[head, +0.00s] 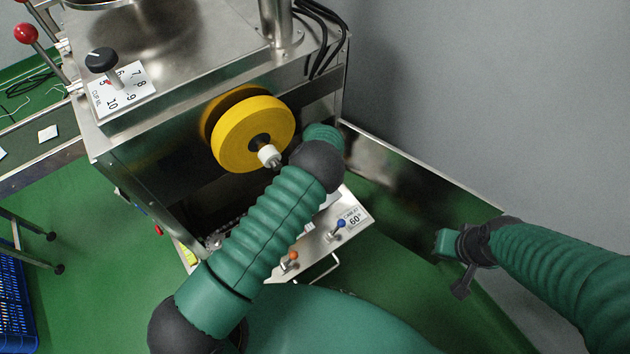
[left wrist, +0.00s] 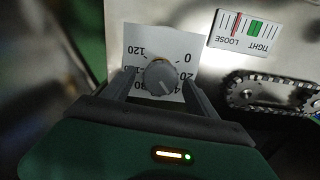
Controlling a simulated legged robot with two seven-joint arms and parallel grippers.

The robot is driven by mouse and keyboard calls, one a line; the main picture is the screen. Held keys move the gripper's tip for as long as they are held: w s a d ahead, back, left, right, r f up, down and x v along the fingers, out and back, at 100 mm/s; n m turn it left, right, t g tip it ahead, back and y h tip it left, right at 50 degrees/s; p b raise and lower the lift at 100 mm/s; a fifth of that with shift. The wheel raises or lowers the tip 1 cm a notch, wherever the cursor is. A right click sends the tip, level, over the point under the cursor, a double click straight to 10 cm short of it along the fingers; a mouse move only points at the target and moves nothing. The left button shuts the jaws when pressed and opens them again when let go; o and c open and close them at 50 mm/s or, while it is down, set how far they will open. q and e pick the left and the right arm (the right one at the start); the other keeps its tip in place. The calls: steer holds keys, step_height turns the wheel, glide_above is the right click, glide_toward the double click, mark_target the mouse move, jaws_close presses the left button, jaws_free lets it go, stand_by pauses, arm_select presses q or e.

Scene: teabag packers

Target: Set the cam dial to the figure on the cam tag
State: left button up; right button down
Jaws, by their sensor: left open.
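The cam dial (left wrist: 160,76) is a round grey knob on a white scale card (left wrist: 178,42) in the left wrist view. My left gripper (left wrist: 159,82) is open, one finger on each side of the knob; I cannot tell whether they touch it. The knob's mark seems to point down and right, towards the 40 side; the card's lower figures are partly covered. The cam tag (head: 354,217) reads 60° in the head view, on a steel panel beside a blue-tipped lever. My arm hides the dial there. My right gripper (head: 447,243) hangs at the right, its fingers unclear.
A yellow handwheel (head: 252,134) juts from the machine above my left arm. A black knob (head: 101,61) with a figure card sits on the machine top. An orange-tipped lever (head: 291,257) is below the tag. A chain (left wrist: 270,92) and LOOSE/TIGHT gauge (left wrist: 248,29) are right of the dial.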

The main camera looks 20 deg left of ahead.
arm_select(q)
steer(key=shift+d, duration=0.1)
steer(key=shift+c, duration=0.2)
steer(key=shift+c, duration=1.4)
steer(key=shift+r, duration=0.1)
steer(key=c, duration=1)
steer(key=shift+c, duration=0.2)
steer(key=m, duration=0.3)
steer(key=shift+m, duration=0.3)
steer(key=shift+m+b, duration=0.3)
steer(key=shift+m, duration=1.7)
steer(key=shift+w, duration=0.1)
